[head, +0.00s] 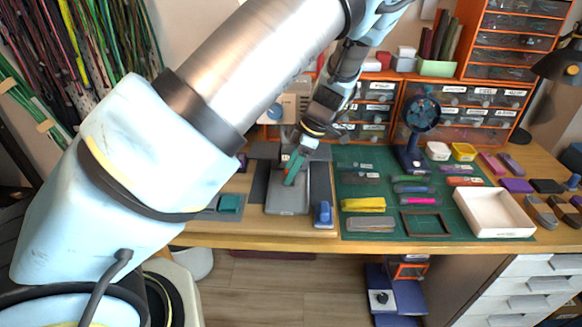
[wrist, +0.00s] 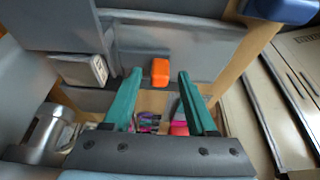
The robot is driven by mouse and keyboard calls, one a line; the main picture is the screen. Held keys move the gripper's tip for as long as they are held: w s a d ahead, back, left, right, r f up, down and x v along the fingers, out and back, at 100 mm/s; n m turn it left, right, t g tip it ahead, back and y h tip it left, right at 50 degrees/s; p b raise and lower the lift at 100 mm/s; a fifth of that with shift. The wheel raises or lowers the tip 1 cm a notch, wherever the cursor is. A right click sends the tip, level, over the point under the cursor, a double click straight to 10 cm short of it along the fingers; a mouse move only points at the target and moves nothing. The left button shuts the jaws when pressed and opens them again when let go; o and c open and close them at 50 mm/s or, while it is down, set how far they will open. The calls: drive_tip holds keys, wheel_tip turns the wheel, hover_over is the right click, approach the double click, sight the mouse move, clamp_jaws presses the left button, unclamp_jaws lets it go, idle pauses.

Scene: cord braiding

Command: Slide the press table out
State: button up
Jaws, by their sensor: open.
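The press table (head: 287,209) is a flat grey plate in front of the press, above the wooden bench, in the head view. My gripper (head: 291,178) reaches down over its back part. In the wrist view the two green fingers of my gripper (wrist: 160,72) stand wide apart with nothing clasped. A small orange block (wrist: 160,73) shows between the fingertips, against a grey surface. I cannot tell whether the fingers touch anything. My arm hides much of the press.
A blue part (head: 323,213) stands right of the plate. A green mat (head: 385,180) holds a yellow piece (head: 363,204), a brown frame (head: 425,223) and a white tray (head: 495,212). Orange drawer units (head: 465,108) line the back.

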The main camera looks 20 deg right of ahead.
drive_tip(key=shift+f, duration=0.1)
drive_tip(key=shift+c, duration=0.4)
clamp_jaws()
idle(0.3)
